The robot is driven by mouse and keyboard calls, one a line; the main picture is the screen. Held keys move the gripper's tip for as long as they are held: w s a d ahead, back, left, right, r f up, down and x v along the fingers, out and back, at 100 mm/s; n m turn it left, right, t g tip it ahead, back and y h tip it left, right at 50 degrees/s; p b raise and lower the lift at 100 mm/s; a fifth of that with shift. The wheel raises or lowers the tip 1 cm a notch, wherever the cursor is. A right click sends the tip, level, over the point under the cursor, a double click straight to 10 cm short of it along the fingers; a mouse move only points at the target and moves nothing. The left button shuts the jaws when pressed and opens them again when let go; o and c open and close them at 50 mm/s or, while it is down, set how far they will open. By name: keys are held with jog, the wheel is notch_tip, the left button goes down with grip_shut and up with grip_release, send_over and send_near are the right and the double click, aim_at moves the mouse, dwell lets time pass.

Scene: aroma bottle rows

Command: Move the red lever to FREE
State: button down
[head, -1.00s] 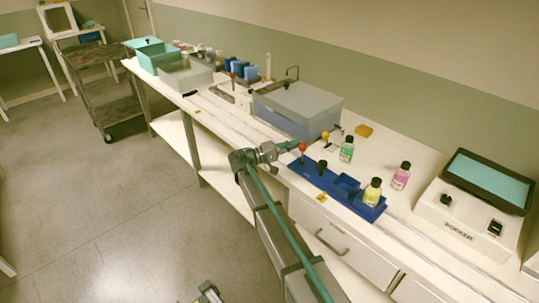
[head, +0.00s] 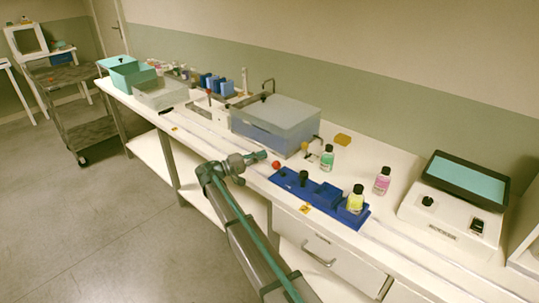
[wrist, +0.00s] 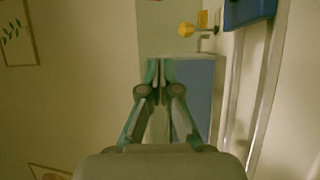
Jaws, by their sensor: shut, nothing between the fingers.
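The red lever shows as a red ball knob (head: 276,164) at the left end of the blue rack (head: 325,199) in the head view. It sits low and leans left of the rack's black knob (head: 304,177). Its stem is hardly visible, and I cannot read any FREE marking. My gripper (head: 263,155) is shut and empty, just left of and slightly above the red knob; I cannot tell whether they touch. In the wrist view the closed fingertips (wrist: 160,66) point up the picture, and a small red patch (wrist: 157,1) shows at the top edge.
Green (head: 327,158), pink (head: 382,181) and yellow (head: 355,200) bottles stand to the right. A rocker device (head: 450,205) is at far right.

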jog(key=a, duration=0.1)
jog(key=s+a+f, duration=0.1)
jog(key=a+f, duration=0.1)
jog(key=a, duration=0.1)
jog(key=shift+s+f+b, duration=0.2)
jog(key=shift+s+b, duration=0.1)
jog(key=shift+b, duration=0.05)
